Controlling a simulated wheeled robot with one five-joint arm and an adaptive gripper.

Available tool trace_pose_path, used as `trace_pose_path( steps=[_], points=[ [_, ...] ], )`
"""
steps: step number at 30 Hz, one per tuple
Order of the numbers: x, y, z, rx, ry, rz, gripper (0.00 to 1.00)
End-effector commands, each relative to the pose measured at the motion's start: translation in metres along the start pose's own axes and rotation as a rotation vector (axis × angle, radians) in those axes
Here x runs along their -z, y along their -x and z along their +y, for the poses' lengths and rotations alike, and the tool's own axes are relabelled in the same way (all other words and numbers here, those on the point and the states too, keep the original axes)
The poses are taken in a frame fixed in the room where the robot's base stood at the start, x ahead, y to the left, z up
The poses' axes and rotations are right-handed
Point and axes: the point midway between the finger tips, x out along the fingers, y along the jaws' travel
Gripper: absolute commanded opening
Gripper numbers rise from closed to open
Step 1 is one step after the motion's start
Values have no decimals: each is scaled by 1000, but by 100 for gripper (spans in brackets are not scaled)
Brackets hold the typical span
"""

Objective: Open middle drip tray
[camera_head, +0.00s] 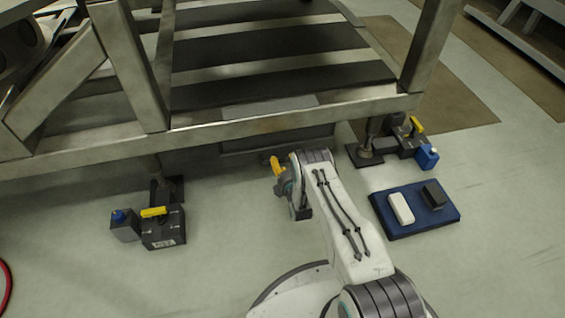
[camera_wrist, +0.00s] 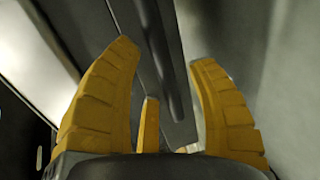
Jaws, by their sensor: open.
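A wide grey tray front (camera_head: 240,144), which looks like the middle drip tray, sits low under the front beam of the metal frame. My gripper (camera_head: 275,162) is just in front of it near its lower edge, partly hidden by my arm. In the wrist view my gripper (camera_wrist: 165,58) has its yellow fingers spread wide. A long dark bar (camera_wrist: 165,60) runs between and beyond them, perhaps the tray's handle or edge. I cannot tell whether the fingers touch it. Nothing is seen gripped.
The metal frame (camera_head: 200,137) stands above on feet. A dark box with a yellow handle (camera_head: 163,228) stands at left, and a similar one (camera_head: 408,140) at right. A blue mat (camera_head: 416,225) holds a white block and a black block. The floor between is clear.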

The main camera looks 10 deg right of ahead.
Motion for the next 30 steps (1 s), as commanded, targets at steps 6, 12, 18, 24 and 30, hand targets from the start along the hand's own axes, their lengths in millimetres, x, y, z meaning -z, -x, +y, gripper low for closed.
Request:
trace_pose_path(
  steps=[6, 12, 18, 24, 30],
  points=[
    [0, -17, -1, -1, -1, 0, 52],
    [0, -21, 1, 0, -1, 0, 52],
    [0, -21, 1, 0, -1, 0, 52],
    [0, -21, 0, 1, -1, 0, 38],
    [0, -21, 0, 1, -1, 0, 20]
  ],
)
